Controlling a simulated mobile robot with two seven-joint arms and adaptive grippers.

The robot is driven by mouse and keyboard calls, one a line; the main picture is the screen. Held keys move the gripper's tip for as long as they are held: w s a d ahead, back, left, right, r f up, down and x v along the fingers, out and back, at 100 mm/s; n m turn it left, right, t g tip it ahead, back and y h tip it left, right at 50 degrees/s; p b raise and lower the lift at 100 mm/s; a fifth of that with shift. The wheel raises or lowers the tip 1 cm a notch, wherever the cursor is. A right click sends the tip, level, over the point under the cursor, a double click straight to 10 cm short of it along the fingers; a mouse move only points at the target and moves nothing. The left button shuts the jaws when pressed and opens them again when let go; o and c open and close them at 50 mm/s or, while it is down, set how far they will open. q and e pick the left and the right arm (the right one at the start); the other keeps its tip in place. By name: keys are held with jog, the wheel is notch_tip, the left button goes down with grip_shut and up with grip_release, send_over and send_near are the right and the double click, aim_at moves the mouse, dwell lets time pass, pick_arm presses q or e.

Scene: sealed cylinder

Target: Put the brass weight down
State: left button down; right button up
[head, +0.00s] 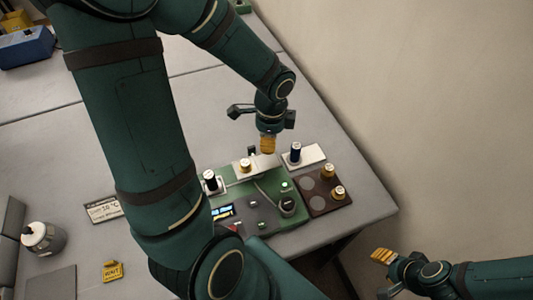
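A brass weight (245,166) with a pale top stands on a light plate (268,161) of the green-based apparatus. Two more brass weights, one at the back (327,171) and one nearer (338,192), stand on a dark brown tray (316,210) with round pale spots, two of them bare. My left gripper (268,146) points down just above the plate, right of the weight there. Its orange fingertips look close together; whether anything is between them is hidden. My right gripper (381,256) is off the table at the lower right, its finger gap unclear.
Black-capped cylinders stand on white blocks left (210,181) and right (295,153) of the plate. A label card (103,210), a yellow tag (112,271) and a grey-white jar (42,237) are at left. My arm covers part of the table.

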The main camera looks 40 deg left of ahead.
pick_arm(q)
notch_tip(320, 180, down, 4)
jog(key=shift+f+b, duration=0.25)
jog(key=shift+b, duration=0.2)
jog(key=shift+w+f, duration=0.1)
jog(key=shift+f, duration=0.3)
